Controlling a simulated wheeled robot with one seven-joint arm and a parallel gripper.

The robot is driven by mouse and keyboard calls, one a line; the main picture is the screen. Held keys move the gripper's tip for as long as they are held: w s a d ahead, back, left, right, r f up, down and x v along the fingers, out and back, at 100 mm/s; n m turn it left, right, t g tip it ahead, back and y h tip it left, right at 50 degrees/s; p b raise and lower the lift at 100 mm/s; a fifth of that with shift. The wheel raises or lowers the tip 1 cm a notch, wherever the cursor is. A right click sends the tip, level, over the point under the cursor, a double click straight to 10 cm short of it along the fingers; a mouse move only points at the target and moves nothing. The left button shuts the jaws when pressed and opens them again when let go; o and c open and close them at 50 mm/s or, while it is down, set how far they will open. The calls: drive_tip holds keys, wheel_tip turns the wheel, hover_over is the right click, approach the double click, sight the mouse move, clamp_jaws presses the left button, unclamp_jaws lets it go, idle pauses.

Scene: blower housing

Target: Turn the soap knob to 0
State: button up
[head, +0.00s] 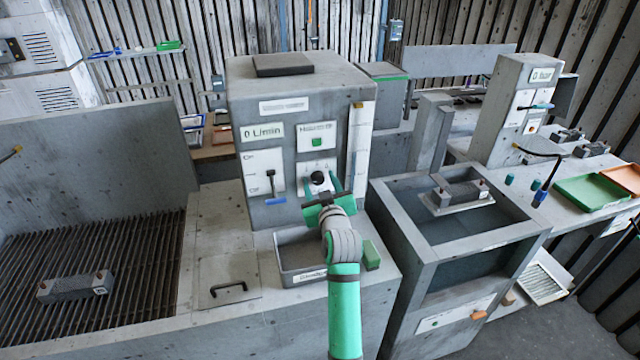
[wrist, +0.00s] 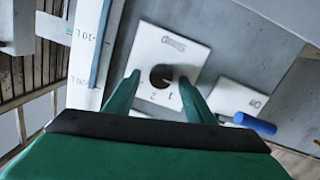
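The soap knob (head: 317,178) is a round black knob on a white plate on the front of the grey cabinet, partly hidden behind my gripper in the head view. In the wrist view the knob (wrist: 162,76) is near the middle of its plate (wrist: 172,50). In the head view my gripper (head: 326,190) is in front of the plate.
A blue-handled lever (head: 271,187) is on the cabinet left of the knob. A white level gauge (head: 360,150) is at the cabinet's right edge. Below my gripper are a grey tray (head: 300,274) and a green block (head: 371,255). A basin (head: 480,225) stands right.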

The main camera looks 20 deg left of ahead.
drive_tip(key=v, duration=1)
drive_tip(key=shift+s, duration=0.4)
drive_tip(key=shift+d, duration=0.15)
